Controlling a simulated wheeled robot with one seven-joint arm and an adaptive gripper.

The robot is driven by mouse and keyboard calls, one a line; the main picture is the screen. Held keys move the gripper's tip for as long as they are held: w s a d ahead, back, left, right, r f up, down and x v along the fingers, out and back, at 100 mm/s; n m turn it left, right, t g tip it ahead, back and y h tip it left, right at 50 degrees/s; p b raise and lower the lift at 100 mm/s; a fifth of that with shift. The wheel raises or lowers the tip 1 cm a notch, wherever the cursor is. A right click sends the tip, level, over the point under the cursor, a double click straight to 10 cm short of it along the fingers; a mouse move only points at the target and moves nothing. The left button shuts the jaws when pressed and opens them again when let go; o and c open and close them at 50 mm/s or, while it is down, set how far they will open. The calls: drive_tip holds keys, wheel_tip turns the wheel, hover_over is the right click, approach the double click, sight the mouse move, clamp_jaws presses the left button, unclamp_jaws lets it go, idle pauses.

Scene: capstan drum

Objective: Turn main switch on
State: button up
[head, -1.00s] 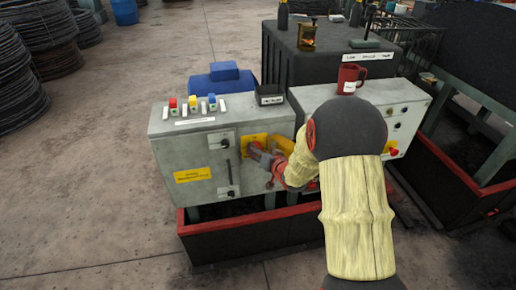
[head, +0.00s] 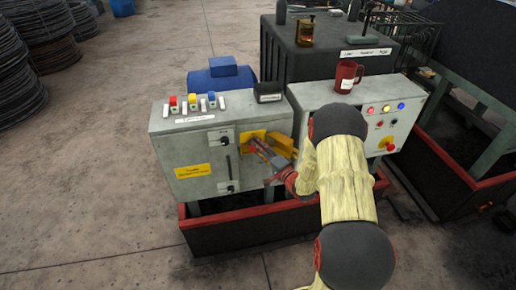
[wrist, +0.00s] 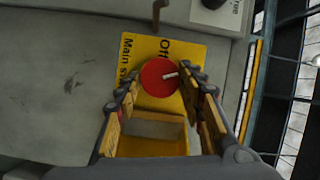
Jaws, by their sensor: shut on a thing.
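The main switch is a round red knob (wrist: 157,78) with a white line on a yellow plate (wrist: 185,50), in the wrist view. The plate reads "Off" and part of "Main s...". The white line lies nearly crosswise, pointing to the right. My gripper (wrist: 158,88) has its fingers on both sides of the knob and is shut on it. In the head view my gripper (head: 258,148) is at the yellow plate (head: 251,136) on the grey cabinet front (head: 200,150); the knob is hidden there by the fingers.
A red mug (head: 347,76) stands on top. A dark box (head: 269,92) and coloured switches (head: 193,103) sit on the left cabinet. Open floor lies left.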

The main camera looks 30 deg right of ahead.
drive_tip(key=shift+f+m+t+b, duration=0.2)
drive_tip(key=shift+m+t, duration=0.2)
drive_tip(key=shift+m, duration=0.7)
drive_tip(key=shift+f+m+t+b, duration=0.15)
drive_tip(key=shift+m+t, duration=0.25)
drive_tip(key=shift+m, duration=0.7)
drive_tip(key=shift+r, duration=0.15)
drive_tip(key=o, duration=1.1)
drive_tip(key=shift+o, duration=0.2)
drive_tip(key=s+d+f, duration=0.1)
drive_tip(key=s, duration=1)
drive_tip(key=shift+s+f, duration=0.35)
drive_tip(key=shift+s, duration=0.05)
drive_tip(key=shift+d, duration=0.15)
